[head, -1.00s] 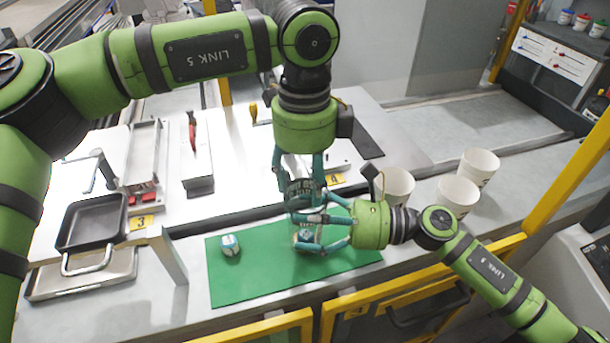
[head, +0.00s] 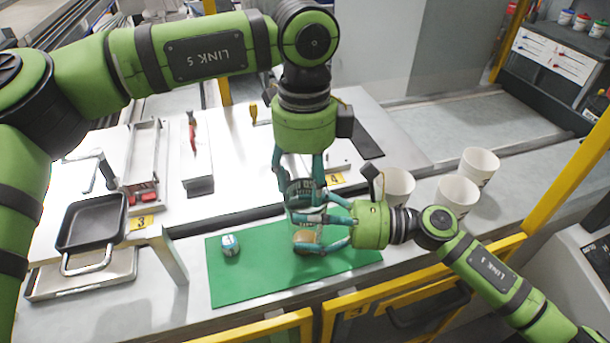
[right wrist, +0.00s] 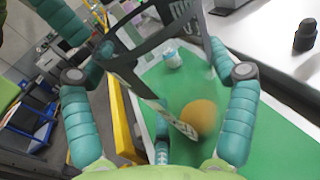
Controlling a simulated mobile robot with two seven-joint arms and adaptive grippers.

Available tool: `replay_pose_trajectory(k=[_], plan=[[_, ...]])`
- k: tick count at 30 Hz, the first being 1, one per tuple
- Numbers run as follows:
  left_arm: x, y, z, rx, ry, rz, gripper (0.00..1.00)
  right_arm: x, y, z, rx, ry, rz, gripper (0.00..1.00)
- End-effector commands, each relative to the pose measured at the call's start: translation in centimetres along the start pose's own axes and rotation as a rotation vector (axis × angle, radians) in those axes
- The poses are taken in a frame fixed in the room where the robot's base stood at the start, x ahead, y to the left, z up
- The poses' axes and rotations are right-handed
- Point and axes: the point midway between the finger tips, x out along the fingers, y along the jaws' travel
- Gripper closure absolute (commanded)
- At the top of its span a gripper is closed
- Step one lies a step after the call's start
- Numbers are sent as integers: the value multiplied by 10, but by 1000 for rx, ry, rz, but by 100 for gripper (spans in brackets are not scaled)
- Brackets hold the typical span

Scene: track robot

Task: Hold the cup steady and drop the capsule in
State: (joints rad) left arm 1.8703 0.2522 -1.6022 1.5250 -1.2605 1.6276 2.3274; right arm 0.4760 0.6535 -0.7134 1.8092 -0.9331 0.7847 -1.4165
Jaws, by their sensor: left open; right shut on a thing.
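A cup (head: 303,188) that looks clear with dark printing stands upright between my grippers; its outline is partly hidden by fingers, and the printing also shows in the right wrist view (right wrist: 150,45). My right gripper (head: 298,232) reaches in from the right and is shut around the cup low down. My left gripper (head: 306,203) points straight down over the cup, its open fingers either side of the upper part. An orange-brown capsule (head: 306,238) shows low between the right fingers; it is blurred in the right wrist view (right wrist: 199,117). I cannot tell whether it has settled in the cup.
A small white-and-blue container (head: 230,245) stands on the green mat (head: 235,285), left of the cup. Several white cups (head: 457,195) stand at the right. A dark square pan (head: 92,222) lies at the left. The mat's left part is mostly free.

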Motion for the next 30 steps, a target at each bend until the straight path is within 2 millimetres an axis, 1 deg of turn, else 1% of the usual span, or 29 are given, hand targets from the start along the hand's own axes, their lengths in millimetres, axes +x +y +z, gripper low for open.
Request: replay_pose_trajectory(k=[21, 25, 30], plan=[[-55, 0, -1, 0, 0, -2, 45, 0, 0, 0, 0, -1, 0, 54], [-60, 1, -1, 0, 0, -1, 45, 0, 0, 0, 0, -1, 0, 54], [-60, 1, -1, 1, 0, -1, 45, 0, 0, 0, 0, -1, 0, 54]])
